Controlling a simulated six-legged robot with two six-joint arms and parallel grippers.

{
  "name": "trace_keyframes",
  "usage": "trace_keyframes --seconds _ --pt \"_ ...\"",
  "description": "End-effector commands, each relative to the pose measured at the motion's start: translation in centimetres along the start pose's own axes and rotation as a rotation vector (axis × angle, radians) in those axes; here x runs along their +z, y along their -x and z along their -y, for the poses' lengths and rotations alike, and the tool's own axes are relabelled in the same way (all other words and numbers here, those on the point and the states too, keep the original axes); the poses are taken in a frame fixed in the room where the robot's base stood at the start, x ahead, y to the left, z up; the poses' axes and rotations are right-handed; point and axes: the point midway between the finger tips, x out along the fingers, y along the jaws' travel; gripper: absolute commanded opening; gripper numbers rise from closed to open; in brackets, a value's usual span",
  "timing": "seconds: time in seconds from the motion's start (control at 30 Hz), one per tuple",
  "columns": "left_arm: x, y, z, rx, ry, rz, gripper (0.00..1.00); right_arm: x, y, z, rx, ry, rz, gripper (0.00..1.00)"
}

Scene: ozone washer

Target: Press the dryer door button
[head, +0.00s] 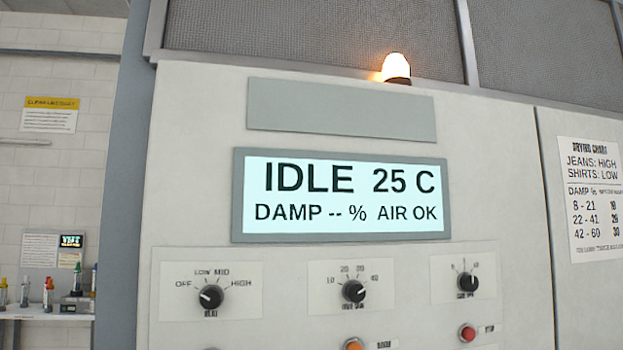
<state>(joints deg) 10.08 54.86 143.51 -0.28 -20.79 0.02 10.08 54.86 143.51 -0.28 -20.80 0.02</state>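The dryer's control panel (200,140) fills the middle of the head view. Its display (345,197) reads IDLE 25 C, DAMP -- %, AIR OK. Below it are three black knobs: the left knob (211,297) marked OFF, LOW, MID, HIGH, the middle knob (353,291) with numbers, and the right knob (467,283). At the lower edge are an orange button (354,344) and a red button (467,333); their labels are too small to read surely. A dark button top shows at the bottom left, cut off. No dryer door is recognisable. Neither gripper is in view.
A lit amber lamp (396,68) sits on top of the panel. A drying chart (594,200) is on the right panel. At the far left, a shelf (45,316) holds several bottles before a white block wall with a yellow-headed notice (50,115).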

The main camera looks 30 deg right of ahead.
Motion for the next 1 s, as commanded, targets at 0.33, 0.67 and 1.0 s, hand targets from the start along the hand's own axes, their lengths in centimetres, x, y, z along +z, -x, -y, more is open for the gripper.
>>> trace_keyframes --seconds 0.33,0.67,1.0 --pt "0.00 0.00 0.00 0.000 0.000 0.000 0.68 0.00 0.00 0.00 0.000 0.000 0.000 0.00" --pt "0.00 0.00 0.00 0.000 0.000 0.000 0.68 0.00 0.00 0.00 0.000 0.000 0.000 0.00" --pt "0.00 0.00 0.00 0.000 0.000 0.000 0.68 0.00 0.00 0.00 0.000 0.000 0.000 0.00"
